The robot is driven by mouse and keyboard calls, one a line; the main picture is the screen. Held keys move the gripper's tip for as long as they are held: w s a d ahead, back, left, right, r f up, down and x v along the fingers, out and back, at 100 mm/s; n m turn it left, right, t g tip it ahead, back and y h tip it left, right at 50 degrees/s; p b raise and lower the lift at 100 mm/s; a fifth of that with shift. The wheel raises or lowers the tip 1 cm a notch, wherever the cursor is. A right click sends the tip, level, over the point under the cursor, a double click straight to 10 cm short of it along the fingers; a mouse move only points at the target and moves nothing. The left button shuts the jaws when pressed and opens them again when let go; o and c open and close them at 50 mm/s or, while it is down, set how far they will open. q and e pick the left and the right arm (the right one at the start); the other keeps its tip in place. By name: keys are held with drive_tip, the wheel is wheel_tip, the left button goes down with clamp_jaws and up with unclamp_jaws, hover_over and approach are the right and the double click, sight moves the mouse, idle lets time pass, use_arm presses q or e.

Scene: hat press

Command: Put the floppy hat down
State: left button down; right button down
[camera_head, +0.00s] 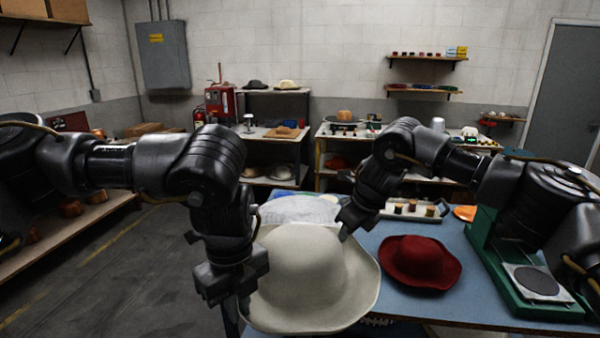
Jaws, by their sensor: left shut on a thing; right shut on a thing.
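The floppy hat (305,265) is cream-white with a wide wavy brim. It shows over the left part of the blue table, crown up. My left gripper (243,305) is shut on the brim at the hat's left side. My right gripper (345,232) is shut on the brim at the far right side, its fingertips partly hidden. I cannot tell whether the brim's underside touches the table.
A dark red hat (420,262) lies on the blue table (400,308) just right of the floppy hat. A green press (515,270) stands at the right edge. A tray of thread spools (412,210) and a pale, patterned thing (300,209) lie behind.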

use_arm(q)
drive_tip(key=shift+w+a+r, duration=0.1)
drive_tip(key=shift+w+r, duration=0.3)
drive_tip(key=shift+w, duration=0.25)
use_arm(e)
drive_tip(key=shift+w+d+r, duration=0.2)
drive_tip(key=shift+w+r, duration=0.3)
drive_tip(key=shift+w, duration=0.25)
use_arm(q)
drive_tip(key=shift+r, duration=0.15)
